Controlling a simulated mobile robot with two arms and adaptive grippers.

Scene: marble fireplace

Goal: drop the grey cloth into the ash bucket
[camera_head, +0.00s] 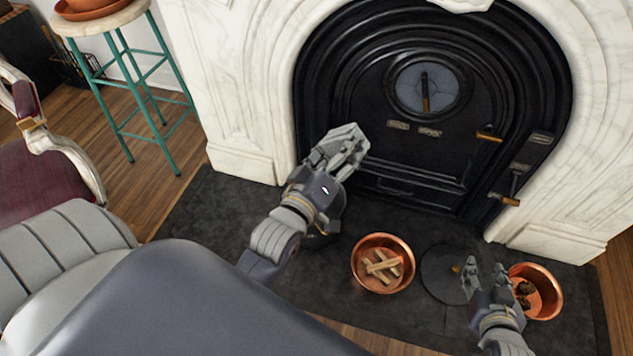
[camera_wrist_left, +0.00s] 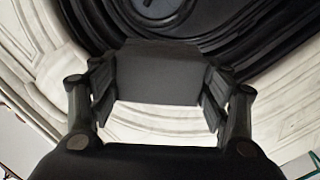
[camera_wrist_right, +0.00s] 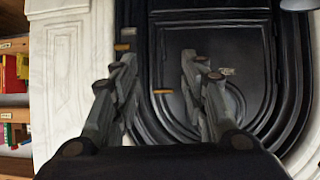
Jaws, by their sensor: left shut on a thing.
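The grey cloth (camera_wrist_left: 158,72) shows in the left wrist view as a flat dark grey piece between the fingers of my left gripper (camera_wrist_left: 160,98). My left gripper (camera_head: 343,150) is shut on it, held up in front of the fireplace; in the head view the cloth is hard to tell from the grey fingers. A dark round vessel (camera_head: 322,241), perhaps the ash bucket, stands on the hearth below my left wrist, mostly hidden by it. My right gripper (camera_head: 486,280) is open and empty over the right of the hearth; its parted fingers show in the right wrist view (camera_wrist_right: 158,90).
A copper bowl of wood sticks (camera_head: 357,262) and a copper bowl of dark lumps (camera_head: 552,303) stand on the hearth (camera_head: 215,225). A dark round lid (camera_head: 440,285) lies between them. The black fireplace front (camera_head: 385,165) is close behind. A teal-legged stool (camera_head: 122,130) stands left.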

